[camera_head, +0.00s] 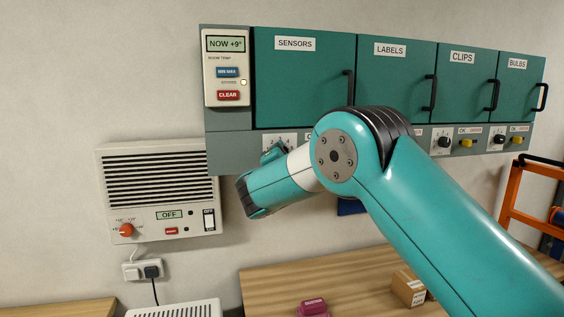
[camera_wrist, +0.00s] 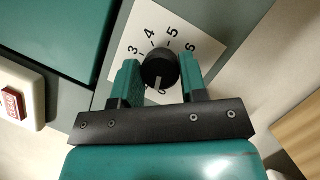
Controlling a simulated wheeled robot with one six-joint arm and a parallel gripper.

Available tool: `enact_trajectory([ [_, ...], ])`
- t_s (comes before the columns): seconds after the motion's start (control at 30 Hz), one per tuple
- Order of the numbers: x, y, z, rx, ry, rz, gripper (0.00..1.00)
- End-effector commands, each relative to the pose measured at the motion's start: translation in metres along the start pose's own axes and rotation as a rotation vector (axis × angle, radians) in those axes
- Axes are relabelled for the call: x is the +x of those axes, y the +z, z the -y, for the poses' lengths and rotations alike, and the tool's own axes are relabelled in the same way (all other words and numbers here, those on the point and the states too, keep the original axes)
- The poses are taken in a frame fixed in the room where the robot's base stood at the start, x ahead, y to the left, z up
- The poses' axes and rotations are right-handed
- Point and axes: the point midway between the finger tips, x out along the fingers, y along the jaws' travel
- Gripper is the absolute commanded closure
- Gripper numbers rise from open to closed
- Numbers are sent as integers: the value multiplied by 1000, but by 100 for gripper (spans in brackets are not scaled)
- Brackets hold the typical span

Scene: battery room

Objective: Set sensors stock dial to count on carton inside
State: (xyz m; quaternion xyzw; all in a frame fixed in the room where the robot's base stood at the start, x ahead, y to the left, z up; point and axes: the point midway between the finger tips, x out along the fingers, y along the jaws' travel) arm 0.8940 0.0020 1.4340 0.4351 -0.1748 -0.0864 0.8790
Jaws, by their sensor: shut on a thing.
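The sensors stock dial (camera_wrist: 159,68) is a black round knob on a white number plate (camera_wrist: 195,48). In the wrist view its white mark points down, close to the 0. The digits 3, 4, 5 and 6 also show. My gripper (camera_wrist: 160,76) is shut on the knob, one teal finger on each side. In the head view the dial's plate (camera_head: 281,138) is partly hidden behind my gripper (camera_head: 273,153). The sensors cupboard door (camera_head: 304,85) above it is shut, so any carton inside is hidden.
The labels (camera_head: 391,82), clips (camera_head: 462,86) and bulbs (camera_head: 516,88) doors are also shut. A heater unit (camera_head: 160,185) and a temperature panel (camera_head: 227,68) are at the left. Below, a wooden table (camera_head: 260,285) holds a small box (camera_head: 408,288) and a pink item (camera_head: 313,306).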

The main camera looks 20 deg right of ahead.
Motion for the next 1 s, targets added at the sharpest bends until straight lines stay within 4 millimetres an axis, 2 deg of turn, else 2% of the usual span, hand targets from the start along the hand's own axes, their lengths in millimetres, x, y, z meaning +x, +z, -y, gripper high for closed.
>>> enact_trajectory([
  [1.0,0,0,0,892,-371,1,84],
])
